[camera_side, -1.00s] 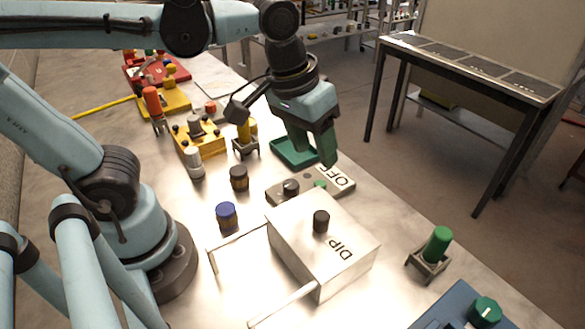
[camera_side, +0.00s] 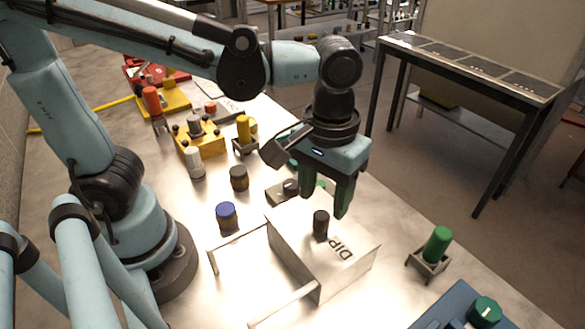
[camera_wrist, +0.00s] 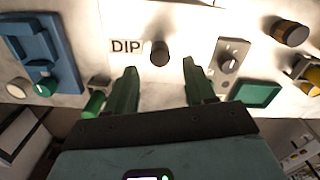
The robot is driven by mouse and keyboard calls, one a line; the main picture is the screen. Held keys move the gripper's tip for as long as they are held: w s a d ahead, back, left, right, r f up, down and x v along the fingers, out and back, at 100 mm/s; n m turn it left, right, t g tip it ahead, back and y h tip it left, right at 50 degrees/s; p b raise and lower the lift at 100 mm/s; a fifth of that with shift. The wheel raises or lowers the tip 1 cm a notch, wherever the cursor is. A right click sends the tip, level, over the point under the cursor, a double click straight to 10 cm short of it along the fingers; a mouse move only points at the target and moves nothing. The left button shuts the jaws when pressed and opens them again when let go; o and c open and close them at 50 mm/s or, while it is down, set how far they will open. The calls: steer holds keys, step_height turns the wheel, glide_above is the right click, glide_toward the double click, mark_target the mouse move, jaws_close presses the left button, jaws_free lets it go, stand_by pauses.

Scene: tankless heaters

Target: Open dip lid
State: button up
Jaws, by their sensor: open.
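The metal box lid marked DIP (camera_side: 285,248) sits closed on the bench, with a dark round knob (camera_side: 320,224) standing on its top. In the wrist view the knob (camera_wrist: 159,53) is beyond the fingertips and roughly midway between them, beside the DIP label (camera_wrist: 125,46). My gripper (camera_side: 342,212) is open and empty, its fingers pointing down above the far edge of the lid. It also shows in the wrist view (camera_wrist: 160,68). The fingers appear apart from the knob.
A blue-capped jar (camera_side: 226,215), a brown jar (camera_side: 239,178) and a grey switch box (camera_side: 283,190) are nearby. A green cylinder (camera_side: 437,244) in a stand and a blue panel (camera_side: 440,312) are to the right.

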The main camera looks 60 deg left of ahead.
mark_target(323, 214)
steer(key=shift+f, duration=2.3)
jaws_close()
